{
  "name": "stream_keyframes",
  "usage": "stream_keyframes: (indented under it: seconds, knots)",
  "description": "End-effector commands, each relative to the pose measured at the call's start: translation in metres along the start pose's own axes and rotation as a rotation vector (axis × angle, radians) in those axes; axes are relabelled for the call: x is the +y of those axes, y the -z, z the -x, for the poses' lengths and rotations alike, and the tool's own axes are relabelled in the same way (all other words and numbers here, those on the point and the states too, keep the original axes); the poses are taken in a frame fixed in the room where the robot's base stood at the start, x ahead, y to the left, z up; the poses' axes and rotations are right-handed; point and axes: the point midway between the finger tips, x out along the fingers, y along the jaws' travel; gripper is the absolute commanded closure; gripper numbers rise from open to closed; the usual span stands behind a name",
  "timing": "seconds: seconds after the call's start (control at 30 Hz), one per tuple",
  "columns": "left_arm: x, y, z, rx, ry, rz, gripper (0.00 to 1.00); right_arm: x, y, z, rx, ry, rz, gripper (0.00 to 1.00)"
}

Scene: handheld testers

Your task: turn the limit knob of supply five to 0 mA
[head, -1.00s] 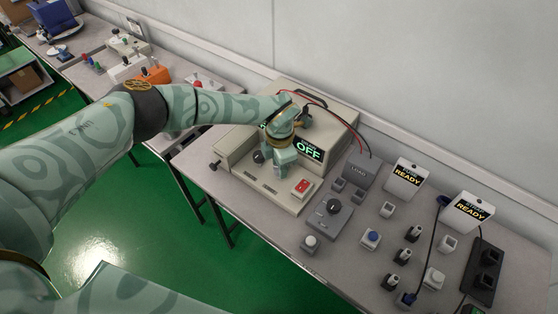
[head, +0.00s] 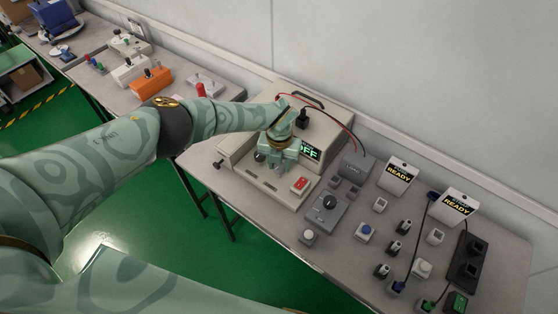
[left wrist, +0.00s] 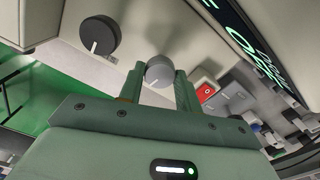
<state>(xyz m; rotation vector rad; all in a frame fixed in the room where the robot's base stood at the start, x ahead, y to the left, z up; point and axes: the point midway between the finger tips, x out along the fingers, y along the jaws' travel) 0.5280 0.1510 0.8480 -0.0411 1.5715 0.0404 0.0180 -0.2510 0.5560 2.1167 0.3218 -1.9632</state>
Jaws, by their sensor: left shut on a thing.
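The beige supply (head: 240,170) stands on the bench, its lit display (head: 311,152) partly hidden by my left gripper; the visible letters read as part of OFF. My left gripper (head: 276,164) is at the supply's front face. In the left wrist view its fingers (left wrist: 159,78) are shut on a light grey knob (left wrist: 158,70) with a white pointer line. A dark knob (left wrist: 100,35) with a white line sits apart to the left; it also shows in the head view (head: 259,156). The knob labels cannot be read. My right gripper is not in view.
A red rocker switch (head: 300,184) is on the supply's lower front. To the right are a grey box with a dial (head: 327,209), a LOAD box (head: 355,167) and two READY signs (head: 398,175). An orange device (head: 150,81) stands on the back bench.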

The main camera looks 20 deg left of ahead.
Motion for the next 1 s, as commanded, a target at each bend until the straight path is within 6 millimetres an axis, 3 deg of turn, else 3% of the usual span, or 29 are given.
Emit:
stream_keyframes:
  seconds: [0.4,0.93,0.97,1.0]
  knots:
    - [0.0,-0.0021,0.0021,-0.006,0.001,0.18,0.89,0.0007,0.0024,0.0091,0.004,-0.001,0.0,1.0]
    - [0.0005,-0.0026,0.0019,-0.007,0.001,0.204,0.89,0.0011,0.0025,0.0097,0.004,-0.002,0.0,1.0]
    - [0.0005,-0.0027,0.0019,-0.007,0.001,0.204,0.63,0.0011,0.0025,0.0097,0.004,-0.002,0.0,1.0]
    - [0.0005,-0.0025,0.0018,-0.006,0.001,0.204,0.52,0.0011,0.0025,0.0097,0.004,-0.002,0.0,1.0]
